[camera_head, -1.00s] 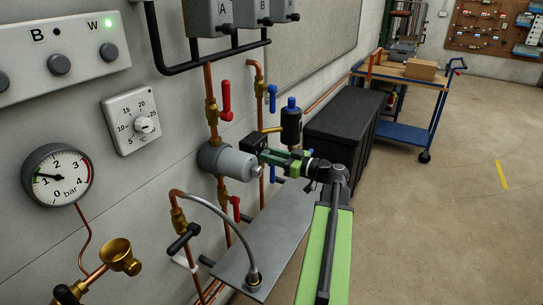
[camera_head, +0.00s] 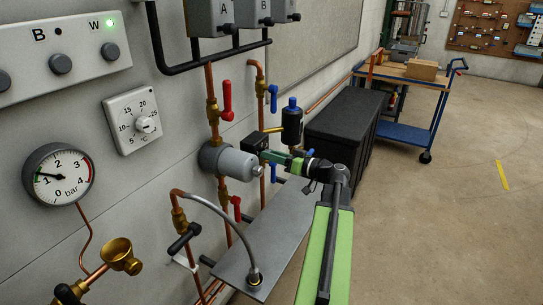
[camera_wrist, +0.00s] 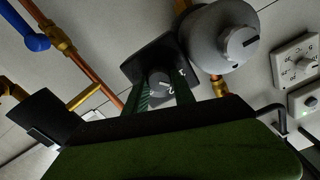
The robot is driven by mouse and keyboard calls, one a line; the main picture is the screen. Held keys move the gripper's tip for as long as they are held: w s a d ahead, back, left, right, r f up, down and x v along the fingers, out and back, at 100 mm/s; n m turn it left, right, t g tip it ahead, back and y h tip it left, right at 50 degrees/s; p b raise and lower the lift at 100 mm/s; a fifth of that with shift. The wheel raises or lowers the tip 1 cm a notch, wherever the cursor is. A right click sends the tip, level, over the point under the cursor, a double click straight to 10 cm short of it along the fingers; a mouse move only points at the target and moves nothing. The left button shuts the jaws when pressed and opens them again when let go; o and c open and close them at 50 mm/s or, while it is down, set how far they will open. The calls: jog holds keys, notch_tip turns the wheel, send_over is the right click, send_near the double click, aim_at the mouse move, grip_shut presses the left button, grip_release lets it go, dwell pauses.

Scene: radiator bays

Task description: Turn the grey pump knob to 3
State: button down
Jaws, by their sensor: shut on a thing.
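The grey pump (camera_head: 230,161) is a round metal body on the copper pipes at the wall. A black control box (camera_head: 255,142) sits on its right side, and this box also shows in the wrist view (camera_wrist: 152,59). The grey pump knob (camera_wrist: 159,83) is on the box's face, with white marks beside it that are too small to read surely. My gripper (camera_head: 269,155) reaches the box from the right. In the wrist view its green fingers (camera_wrist: 164,94) are shut on the knob, one on each side. The knob is hidden in the head view.
A red lever valve (camera_head: 226,98) is above the pump and another (camera_head: 236,208) below it. A black cylinder with a blue cap (camera_head: 292,123) stands close behind my gripper. A grey shelf plate (camera_head: 262,232) lies below. Open floor is at the right.

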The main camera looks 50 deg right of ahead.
jog(key=shift+d+f+m, duration=0.1)
jog(key=shift+f+m, duration=0.05)
jog(key=shift+m, duration=4.9)
jog(key=shift+f+m, duration=0.1)
jog(key=shift+m, duration=4.95)
jog(key=c, duration=1.1)
grip_release()
jog(key=v, duration=1.7)
jog(key=shift+s, duration=0.25)
